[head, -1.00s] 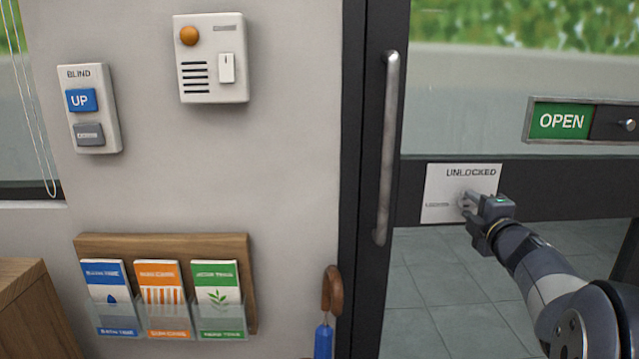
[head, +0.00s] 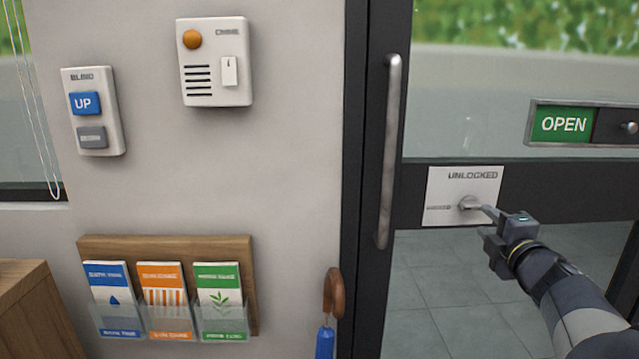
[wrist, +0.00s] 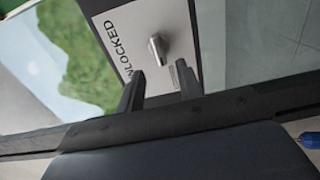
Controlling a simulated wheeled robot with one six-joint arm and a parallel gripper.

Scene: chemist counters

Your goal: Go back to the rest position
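My gripper (head: 492,213) is in front of the glass door, just right of and below the lock's thumb-turn (head: 468,203). The thumb-turn sits on a white plate (head: 440,207) that reads UNLOCKED along its top. In the wrist view my gripper (wrist: 160,88) has its two dark fingers apart with nothing between them. The metal thumb-turn (wrist: 157,48) lies ahead of the fingertips there, clear of them. In the head view one fingertip comes close to the knob, and the gap is hard to judge.
A vertical door handle (head: 389,150) is left of the plate. An OPEN sign slider (head: 564,124) is above right. The wall holds a chime box (head: 214,85), a blind switch (head: 93,130) and a leaflet rack (head: 245,270). An umbrella (head: 333,295) hangs by the door frame.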

